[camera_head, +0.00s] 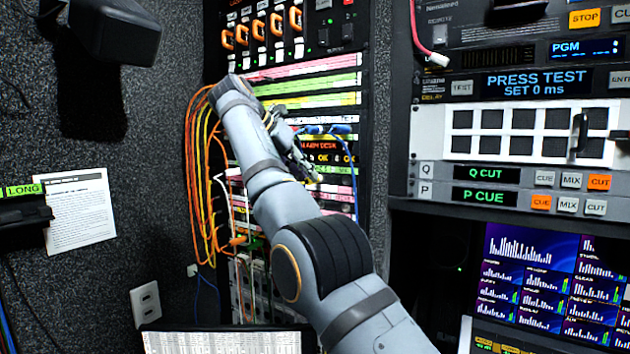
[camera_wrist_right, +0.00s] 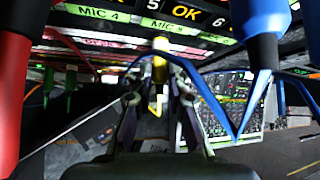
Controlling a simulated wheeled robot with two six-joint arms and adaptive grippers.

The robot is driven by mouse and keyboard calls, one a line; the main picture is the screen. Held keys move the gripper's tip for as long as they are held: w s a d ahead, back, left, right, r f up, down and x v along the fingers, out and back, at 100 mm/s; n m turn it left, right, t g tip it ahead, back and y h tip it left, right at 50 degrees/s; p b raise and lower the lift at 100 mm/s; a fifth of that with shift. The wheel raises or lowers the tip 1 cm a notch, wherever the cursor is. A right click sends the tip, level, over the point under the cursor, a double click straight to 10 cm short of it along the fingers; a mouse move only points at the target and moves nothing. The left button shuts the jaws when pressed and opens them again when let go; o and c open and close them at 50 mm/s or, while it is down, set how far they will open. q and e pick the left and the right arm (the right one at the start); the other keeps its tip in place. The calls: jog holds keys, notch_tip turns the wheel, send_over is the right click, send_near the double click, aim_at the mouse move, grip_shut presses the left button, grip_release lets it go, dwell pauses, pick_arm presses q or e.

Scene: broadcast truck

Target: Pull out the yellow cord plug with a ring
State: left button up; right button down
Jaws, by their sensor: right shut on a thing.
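My right gripper (camera_wrist_right: 160,88) is shut on the yellow plug (camera_wrist_right: 160,64) in the right wrist view. The plug stands between the fingertips, just below the labelled panel strip; I cannot tell whether it is still seated. A ring on it cannot be made out. In the head view my right gripper (camera_head: 308,166) is in front of the patch rack (camera_head: 342,100), and the arm and fingers hide the plug there. My left gripper is in neither view.
Close to the gripper are a blue plug (camera_wrist_right: 262,30) with a looping cord, a red plug (camera_wrist_right: 14,80) and green plugs (camera_wrist_right: 71,78). Orange and yellow cables (camera_head: 196,160) hang at the rack's left. A control panel (camera_head: 520,130) and a screen (camera_head: 555,280) stand to the right.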

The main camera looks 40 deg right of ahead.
jog(key=shift+s+a, duration=0.1)
jog(key=shift+a, duration=0.05)
dwell(0.5)
jog(key=shift+s+a+b, duration=0.2)
jog(key=shift+a+b, duration=0.35)
jog(key=shift+b, duration=0.05)
jog(key=shift+a, duration=0.25)
jog(key=shift+s+a+b, duration=0.3)
jog(key=shift+a+b, duration=0.1)
